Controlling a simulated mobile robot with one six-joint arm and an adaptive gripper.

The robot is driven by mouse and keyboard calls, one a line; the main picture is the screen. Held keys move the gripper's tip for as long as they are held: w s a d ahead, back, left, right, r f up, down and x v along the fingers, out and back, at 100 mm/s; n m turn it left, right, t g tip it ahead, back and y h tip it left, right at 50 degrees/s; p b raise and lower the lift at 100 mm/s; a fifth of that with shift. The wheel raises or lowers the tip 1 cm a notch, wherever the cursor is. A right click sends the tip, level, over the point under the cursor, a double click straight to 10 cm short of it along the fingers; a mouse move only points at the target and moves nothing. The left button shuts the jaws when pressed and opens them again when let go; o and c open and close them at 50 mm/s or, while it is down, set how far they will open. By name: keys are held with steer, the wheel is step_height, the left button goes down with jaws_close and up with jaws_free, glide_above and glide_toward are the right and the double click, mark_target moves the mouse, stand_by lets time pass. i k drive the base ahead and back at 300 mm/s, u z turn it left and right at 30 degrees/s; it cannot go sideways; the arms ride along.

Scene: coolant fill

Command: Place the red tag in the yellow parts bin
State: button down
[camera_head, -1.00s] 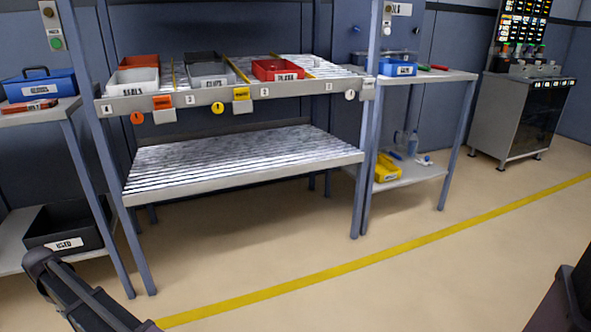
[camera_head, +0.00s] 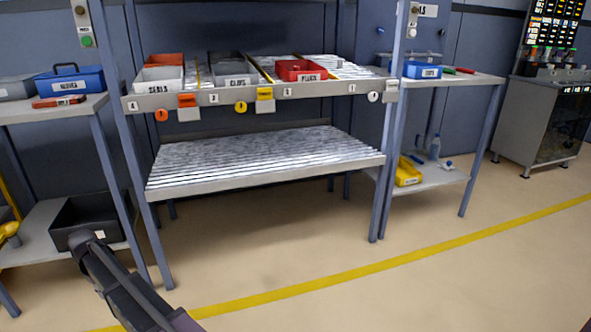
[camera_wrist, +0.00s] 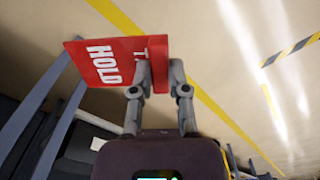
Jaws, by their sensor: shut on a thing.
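My gripper (camera_wrist: 158,76) is shut on the red tag (camera_wrist: 103,62), which carries white lettering reading HOLD, in the wrist view. The fingers grip the tag near one end and the printed face sticks out to the left. The tag does not show in the head view, where only part of my arm is visible at the lower left. The yellow parts bin (camera_head: 408,171) appears to be the small yellow bin on the lower shelf right of the rack. It is well away from my arm, and its contents are not clear.
The rack (camera_head: 265,168) holds labelled bins above an empty slatted lower shelf. A black bin (camera_head: 78,222) sits on the left bench's lower shelf, near my arm in the picture. Open floor with a yellow line (camera_head: 350,273) lies in front.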

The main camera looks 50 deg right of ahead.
mark_target(400, 176)
steer(key=z, duration=3.1)
steer(key=i, duration=1.5)
steer(key=u, duration=0.05)
